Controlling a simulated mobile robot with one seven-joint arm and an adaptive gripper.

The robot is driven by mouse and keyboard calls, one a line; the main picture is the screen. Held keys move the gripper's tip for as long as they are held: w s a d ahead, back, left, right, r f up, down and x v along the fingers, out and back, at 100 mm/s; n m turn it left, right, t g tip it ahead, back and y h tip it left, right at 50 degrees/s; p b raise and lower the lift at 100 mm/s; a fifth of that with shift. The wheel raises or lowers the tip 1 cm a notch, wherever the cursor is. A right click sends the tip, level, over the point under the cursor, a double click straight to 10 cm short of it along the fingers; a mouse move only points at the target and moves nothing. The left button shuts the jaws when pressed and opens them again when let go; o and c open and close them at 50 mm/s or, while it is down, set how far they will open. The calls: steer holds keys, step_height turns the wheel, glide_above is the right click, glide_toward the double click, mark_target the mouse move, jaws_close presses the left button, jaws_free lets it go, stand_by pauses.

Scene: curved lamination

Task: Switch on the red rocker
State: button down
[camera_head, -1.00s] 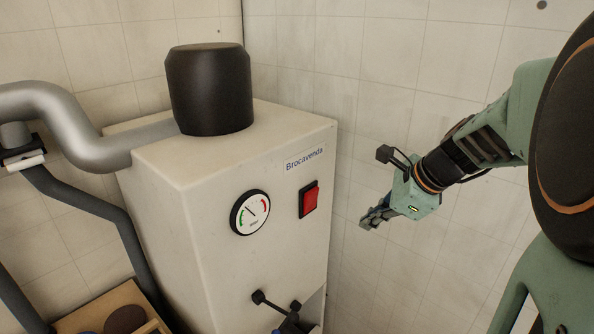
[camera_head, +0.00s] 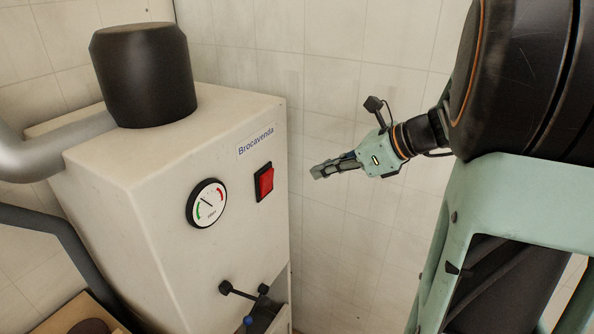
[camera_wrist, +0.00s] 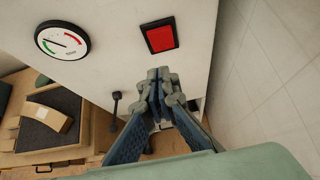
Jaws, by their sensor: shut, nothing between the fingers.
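The red rocker (camera_head: 264,181) sits in a black frame on the front face of the white machine (camera_head: 150,260), right of the gauge and below the label. In the wrist view the rocker (camera_wrist: 160,38) shows above my fingertips, with nothing covering it. My gripper (camera_head: 318,172) is to the right of the rocker in the head view, apart from the machine's face. Its fingers are together and empty, and they also show in the wrist view (camera_wrist: 158,76). I cannot tell which way the rocker is tipped.
A round gauge (camera_head: 207,203) is left of the rocker. A dark lever handle (camera_head: 240,292) sticks out below. A black cylinder (camera_head: 145,75) and a grey pipe (camera_head: 85,140) are on top. Tiled wall is behind.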

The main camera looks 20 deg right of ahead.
mark_target(262, 171)
steer(key=x, duration=0.3)
steer(key=r+x, duration=0.1)
steer(key=x, duration=0.3)
steer(key=w+a+p+x, duration=0.1)
steer(key=x, duration=0.3)
steer(key=shift+a+r, duration=0.1)
steer(key=shift+r, duration=0.2)
steer(key=shift+w+a, duration=0.3)
steer(key=shift+w, duration=0.1)
steer(key=shift+w+a+r+p, duration=0.65)
steer(key=shift+w+a+p, duration=0.1)
steer(key=shift+w+a, duration=0.15)
steer(key=shift+s+d+f, duration=0.1)
steer(key=shift+s+f, duration=0.05)
